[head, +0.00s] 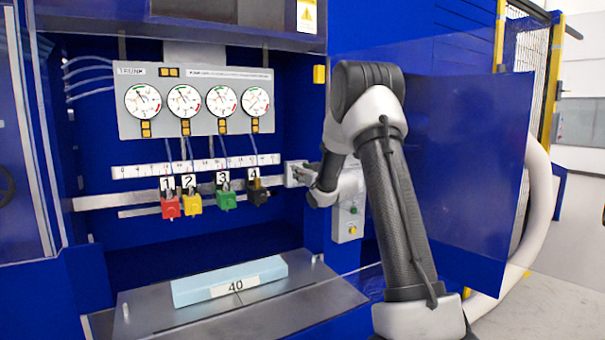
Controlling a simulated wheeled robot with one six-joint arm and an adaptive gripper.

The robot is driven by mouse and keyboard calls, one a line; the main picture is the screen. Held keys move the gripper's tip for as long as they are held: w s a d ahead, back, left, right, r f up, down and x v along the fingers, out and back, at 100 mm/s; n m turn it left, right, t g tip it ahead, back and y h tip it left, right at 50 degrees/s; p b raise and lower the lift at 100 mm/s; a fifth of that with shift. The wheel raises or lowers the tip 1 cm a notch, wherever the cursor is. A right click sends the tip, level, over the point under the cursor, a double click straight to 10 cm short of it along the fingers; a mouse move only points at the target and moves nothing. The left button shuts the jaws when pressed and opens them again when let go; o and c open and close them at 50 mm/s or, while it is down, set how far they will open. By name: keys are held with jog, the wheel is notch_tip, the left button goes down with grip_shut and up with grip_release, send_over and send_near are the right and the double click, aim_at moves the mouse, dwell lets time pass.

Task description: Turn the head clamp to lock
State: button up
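My gripper (303,172) is at the right end of the metal rail, beside a small pale block (290,180) on the cabinet's inner wall. It seems to be at or touching this block, but contact and finger opening are too small to tell. No part is clearly marked as the head clamp. Along the rail hang coloured clamp-like blocks: red (170,208) under label 1, yellow (194,203) under 2, green (226,201) under 3 and black (257,196) under 4. My gripper is right of the black one.
A gauge panel (200,78) with several dials is above a white ruler (140,171). A light blue foam block (200,291) marked 40 lies on the metal plate (135,325) below. A control box (346,225) and an open blue door (470,170) are at the right.

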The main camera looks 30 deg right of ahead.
jog(key=shift+c, duration=0.5)
grip_shut()
jog(key=shift+a+n, duration=0.1)
jog(key=shift+n, duration=0.7)
jog(key=shift+o, duration=0.5)
grip_release()
jog(key=s, duration=1.2)
jog(key=shift+d, duration=0.2)
